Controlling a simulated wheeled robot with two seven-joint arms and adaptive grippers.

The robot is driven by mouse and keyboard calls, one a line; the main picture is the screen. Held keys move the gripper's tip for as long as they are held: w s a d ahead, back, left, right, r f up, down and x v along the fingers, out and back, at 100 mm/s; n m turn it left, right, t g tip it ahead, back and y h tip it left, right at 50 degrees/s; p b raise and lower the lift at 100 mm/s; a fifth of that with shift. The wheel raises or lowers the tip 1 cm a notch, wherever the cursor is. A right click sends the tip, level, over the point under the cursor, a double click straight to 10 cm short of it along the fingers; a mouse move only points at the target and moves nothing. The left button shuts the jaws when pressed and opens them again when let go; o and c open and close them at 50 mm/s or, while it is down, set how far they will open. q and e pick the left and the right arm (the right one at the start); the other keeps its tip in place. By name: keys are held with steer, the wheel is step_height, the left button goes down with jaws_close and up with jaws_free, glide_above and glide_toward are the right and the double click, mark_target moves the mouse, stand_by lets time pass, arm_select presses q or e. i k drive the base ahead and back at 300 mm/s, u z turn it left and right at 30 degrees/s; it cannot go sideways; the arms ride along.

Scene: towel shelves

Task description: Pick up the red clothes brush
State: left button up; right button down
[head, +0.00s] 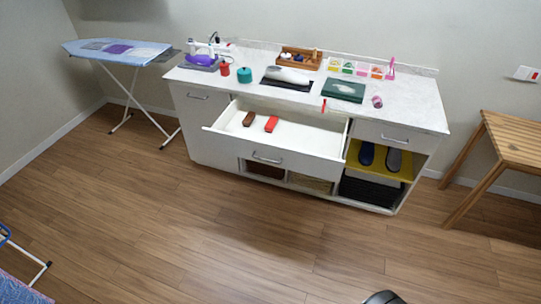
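The red clothes brush (271,123) lies flat inside the open white drawer (315,143), towards its left part. A brown brush (249,119) lies just left of it, with a small gap between them. Neither of my grippers shows in the head view. A dark rounded part at the bottom edge looks like mine, but I cannot tell which part it is.
The drawer juts out from the white cabinet (205,135), whose top holds an iron, a teal jar (244,75) and other items. An ironing board (118,50) stands left, a wooden table (515,135) right. The wooden floor before the drawer is clear.

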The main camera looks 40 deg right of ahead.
mark_target(269, 126)
steer(key=z, duration=1.25)
